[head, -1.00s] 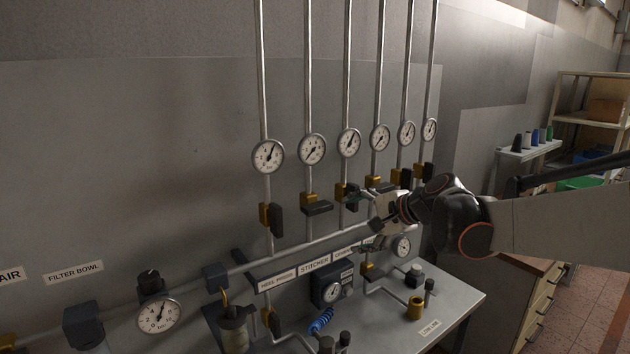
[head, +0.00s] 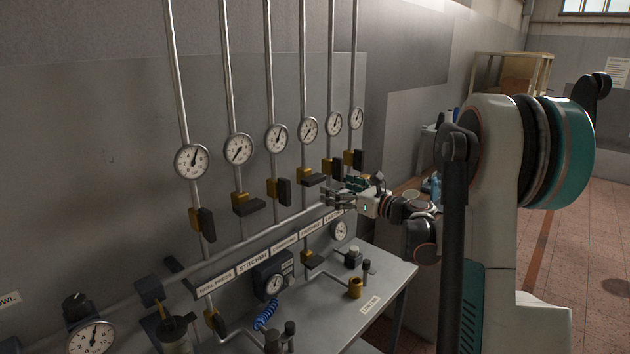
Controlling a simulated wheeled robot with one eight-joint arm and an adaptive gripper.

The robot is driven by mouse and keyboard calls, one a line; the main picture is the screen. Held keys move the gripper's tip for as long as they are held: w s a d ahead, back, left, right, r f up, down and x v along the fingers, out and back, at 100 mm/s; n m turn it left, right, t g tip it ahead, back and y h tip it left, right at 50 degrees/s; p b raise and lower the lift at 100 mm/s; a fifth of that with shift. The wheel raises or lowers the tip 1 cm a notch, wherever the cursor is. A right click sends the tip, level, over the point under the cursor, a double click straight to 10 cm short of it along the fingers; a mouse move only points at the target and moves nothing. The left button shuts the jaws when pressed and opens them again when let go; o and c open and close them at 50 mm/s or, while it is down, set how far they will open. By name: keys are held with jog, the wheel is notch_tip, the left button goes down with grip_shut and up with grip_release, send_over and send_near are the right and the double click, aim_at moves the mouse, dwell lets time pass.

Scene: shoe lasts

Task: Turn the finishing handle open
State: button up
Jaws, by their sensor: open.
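Six yellow-bodied valves with dark handles sit on vertical pipes along the wall. The first (head: 203,222), third (head: 280,190), fifth (head: 333,167) and sixth (head: 354,159) handles from the left hang along their pipes. The second (head: 246,204) and fourth (head: 311,177) stick out crosswise. The label strip (head: 253,262) reads heel press, stitcher and cementing; the labels further right are too small to read surely, so I cannot tell which handle is finishing. My gripper (head: 329,199) is open and empty, its fingers pointing left, just below and right of the fourth handle in the picture.
Round gauges (head: 277,138) sit above the valves. A grey bench (head: 330,300) below carries a regulator (head: 273,277), a blue coiled hose (head: 266,315) and a brass cup (head: 355,288). Red tiled floor (head: 560,250) is clear at the right.

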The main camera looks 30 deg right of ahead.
aim_at(318, 181)
jog(key=x, duration=0.9)
jog(key=c, duration=1.1)
